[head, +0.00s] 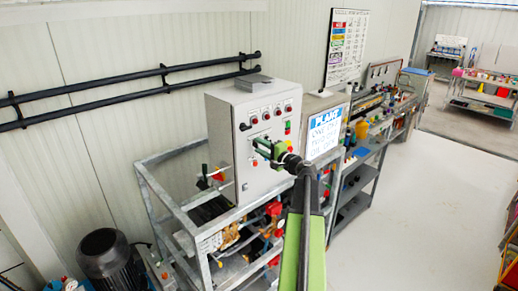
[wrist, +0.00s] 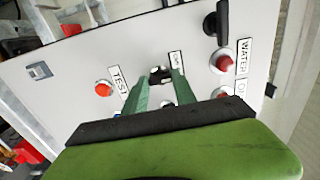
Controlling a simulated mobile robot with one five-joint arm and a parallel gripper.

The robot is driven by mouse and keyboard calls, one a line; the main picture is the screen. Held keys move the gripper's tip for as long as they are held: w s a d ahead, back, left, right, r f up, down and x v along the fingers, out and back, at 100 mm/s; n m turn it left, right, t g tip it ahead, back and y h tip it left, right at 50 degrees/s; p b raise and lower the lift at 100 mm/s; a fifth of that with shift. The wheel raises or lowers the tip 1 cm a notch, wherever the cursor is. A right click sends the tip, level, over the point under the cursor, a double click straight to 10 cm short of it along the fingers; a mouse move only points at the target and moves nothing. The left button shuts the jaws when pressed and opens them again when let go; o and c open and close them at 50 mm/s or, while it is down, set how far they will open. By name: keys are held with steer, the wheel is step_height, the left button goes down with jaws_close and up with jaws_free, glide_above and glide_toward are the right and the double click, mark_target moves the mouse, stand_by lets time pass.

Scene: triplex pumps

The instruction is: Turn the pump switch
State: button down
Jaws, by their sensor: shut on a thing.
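The light grey control box (head: 234,133) stands in a metal frame and carries buttons, lamps and switches on its front. My gripper (head: 262,148) is at the right part of that front in the head view, hiding some of the panel. In the wrist view its two green fingers (wrist: 158,84) point at the panel, one on each side of a small dark switch knob (wrist: 160,73). The fingers are shut on this pump switch. A small label beside it is partly hidden and hard to read. The knob's exact angle cannot be told.
On the panel, a red button (wrist: 103,89) by a TEST label is left of my fingers. A black rotary handle (wrist: 222,22) and a red lamp (wrist: 222,62) by a WATER label are to the right. A bench (head: 352,190) runs behind; open floor (head: 440,210) lies right.

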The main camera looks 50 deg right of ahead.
steer(key=shift+d+r, duration=0.1)
steer(key=shift+d, duration=0.05)
steer(key=c, duration=1)
jaws_free()
steer(key=s+a, duration=0.1)
steer(key=s, duration=1.6)
steer(key=shift+s+a, duration=0.2)
